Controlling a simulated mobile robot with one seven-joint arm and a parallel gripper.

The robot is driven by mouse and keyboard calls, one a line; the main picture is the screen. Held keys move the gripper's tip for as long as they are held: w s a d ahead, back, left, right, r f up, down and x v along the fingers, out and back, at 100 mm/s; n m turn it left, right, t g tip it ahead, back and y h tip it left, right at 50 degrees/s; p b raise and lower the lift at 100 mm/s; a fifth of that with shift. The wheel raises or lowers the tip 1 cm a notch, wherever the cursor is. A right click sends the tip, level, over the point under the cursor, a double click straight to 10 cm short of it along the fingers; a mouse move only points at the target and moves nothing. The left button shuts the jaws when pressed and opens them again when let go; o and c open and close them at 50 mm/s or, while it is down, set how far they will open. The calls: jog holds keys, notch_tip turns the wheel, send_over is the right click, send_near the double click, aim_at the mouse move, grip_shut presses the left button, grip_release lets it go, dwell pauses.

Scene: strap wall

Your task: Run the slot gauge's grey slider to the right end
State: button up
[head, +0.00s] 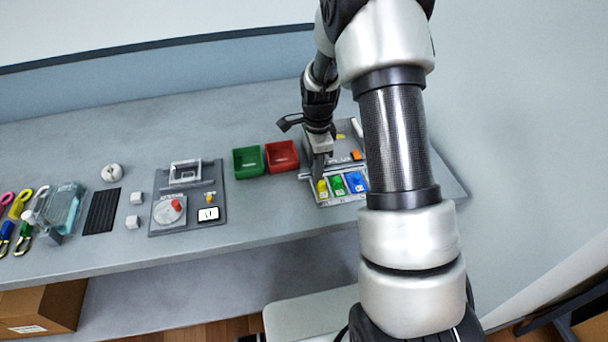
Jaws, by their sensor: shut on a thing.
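My gripper (319,172) points down at the left front part of a grey tray-like unit on the right of the table. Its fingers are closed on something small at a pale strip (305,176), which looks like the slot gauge. The strip's left end shows just left of the fingers. The grey slider is not clearly visible; the fingers cover the spot where they grip. My arm hides the strip's right part and the unit's right side.
Yellow, green (338,185) and blue (357,182) pieces sit just in front of the fingers. A red bin (283,157) and a green bin (248,161) stand close on the left. A grey panel (190,222) with a dial lies further left. Bare table lies in front of the bins.

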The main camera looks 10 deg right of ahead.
jog(key=shift+d+f+b, duration=0.15)
jog(key=shift+d+f, duration=0.05)
jog(key=shift+d, duration=2)
jog(key=shift+d+f+b, duration=0.15)
jog(key=shift+d+f, duration=0.05)
jog(key=shift+d, duration=2)
jog(key=shift+d+f+b, duration=0.15)
jog(key=shift+d+f, duration=0.05)
jog(key=shift+d, duration=2)
jog(key=shift+s, duration=0.1)
jog(key=o, duration=0.6)
jog(key=shift+c, duration=0.2)
jog(key=shift+d, duration=0.1)
jog(key=shift+w+d+r+p, duration=0.15)
jog(key=shift+r+p, duration=0.85)
jog(key=shift+r, duration=0.6)
jog(key=shift+w+a+r+p, duration=0.1)
jog(key=shift+r+p, duration=0.9)
jog(key=shift+r, duration=0.55)
jog(key=shift+r, duration=0.15)
jog(key=c, duration=0.5)
jog(key=shift+r+p, duration=0.35)
jog(key=shift+c, duration=0.8)
jog(key=shift+r+p, duration=1.5)
jog(key=shift+r, duration=1)
